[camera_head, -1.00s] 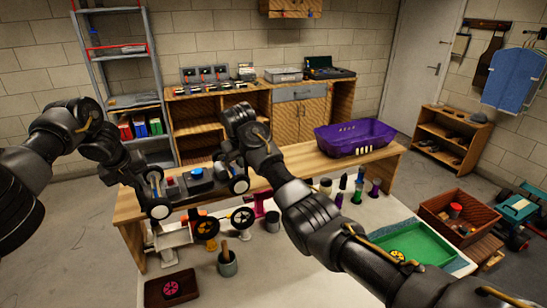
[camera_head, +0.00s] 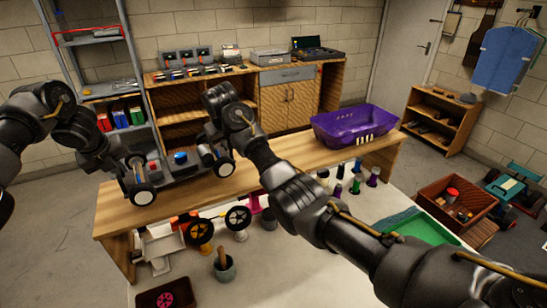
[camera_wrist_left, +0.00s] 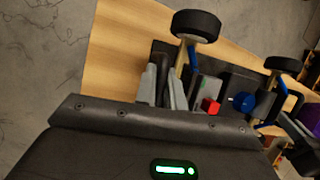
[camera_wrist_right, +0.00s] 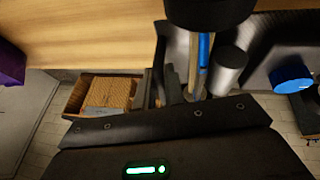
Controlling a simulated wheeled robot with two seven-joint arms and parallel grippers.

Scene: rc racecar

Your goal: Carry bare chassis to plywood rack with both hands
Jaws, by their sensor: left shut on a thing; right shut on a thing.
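The bare chassis (camera_head: 182,178) is a dark flat plate with black wheels, white hubs, a blue round part and a small red part. It is held roughly level above the wooden bench, between both hands. My left gripper (camera_head: 128,168) is shut on its left end; the left wrist view shows the plate (camera_wrist_left: 235,78) at the jaws. My right gripper (camera_head: 212,150) is shut on its right end, partly hidden by my forearm; a wheel and the plate (camera_wrist_right: 258,60) show in the right wrist view. A low wooden rack (camera_head: 440,118) stands at the right wall.
A white table (camera_head: 285,262) in front bears spools, bottles and a green tray (camera_head: 422,230). A wooden crate (camera_head: 455,205) is at right. Another wooden cabinet (camera_head: 290,103) stands behind.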

